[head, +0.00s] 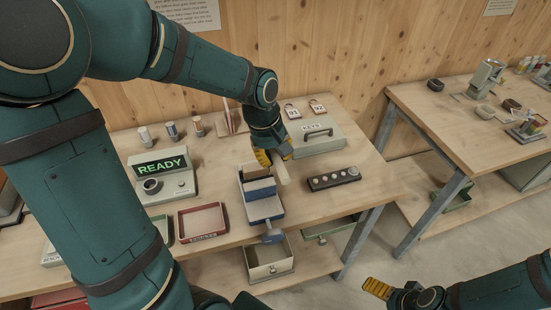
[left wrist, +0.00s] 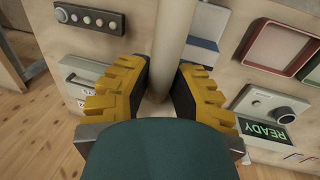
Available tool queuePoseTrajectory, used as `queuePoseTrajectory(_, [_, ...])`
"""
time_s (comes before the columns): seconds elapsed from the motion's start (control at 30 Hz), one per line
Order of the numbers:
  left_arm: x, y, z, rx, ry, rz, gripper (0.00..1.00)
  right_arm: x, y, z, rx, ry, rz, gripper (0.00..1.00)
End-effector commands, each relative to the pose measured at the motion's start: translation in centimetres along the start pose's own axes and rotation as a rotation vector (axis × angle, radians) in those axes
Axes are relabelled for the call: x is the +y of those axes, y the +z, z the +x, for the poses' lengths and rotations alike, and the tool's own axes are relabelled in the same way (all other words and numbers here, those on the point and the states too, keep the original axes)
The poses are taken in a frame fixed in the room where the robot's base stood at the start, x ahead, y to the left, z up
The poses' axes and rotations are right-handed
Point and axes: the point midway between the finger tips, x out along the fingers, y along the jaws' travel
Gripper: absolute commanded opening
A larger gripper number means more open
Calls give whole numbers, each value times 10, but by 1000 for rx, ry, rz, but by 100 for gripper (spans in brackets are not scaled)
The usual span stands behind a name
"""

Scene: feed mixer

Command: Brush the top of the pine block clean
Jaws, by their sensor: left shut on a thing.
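My left gripper (head: 274,160) is over the middle of the table, shut on a pale round rod (head: 282,172), which looks like a handle. In the left wrist view the rod (left wrist: 171,40) runs up between the yellow fingers (left wrist: 160,95); whether it has bristles cannot be seen. A blue vise (head: 264,209) stands just below and left of the gripper, with a tan block, likely the pine block (head: 261,190), between its jaws. The gripper partly hides the far end of the vise. My right gripper (head: 378,288) is low at the right, away from the table; its opening is unclear.
A box with a READY display (head: 163,168) and a red tray (head: 201,222) are left of the vise. A dark strip with several buttons (head: 333,178) and a KEYS box (head: 318,138) are to the right. An open drawer (head: 268,258) is below the front edge.

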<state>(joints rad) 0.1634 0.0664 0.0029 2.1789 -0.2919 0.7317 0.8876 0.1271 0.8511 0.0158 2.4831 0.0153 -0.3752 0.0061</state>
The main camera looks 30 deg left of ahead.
Motion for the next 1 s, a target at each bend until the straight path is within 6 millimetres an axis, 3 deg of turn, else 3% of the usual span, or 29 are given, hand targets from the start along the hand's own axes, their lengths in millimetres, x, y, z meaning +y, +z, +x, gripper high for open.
queuePoseTrajectory(0.3, [6,-9,-28,1,1,3,0,-8,-5,-25,5,-3,2,97])
queuePoseTrajectory(1.0, [6,-9,-28,1,1,1,0,-8,-4,-24,4,-3,2,97])
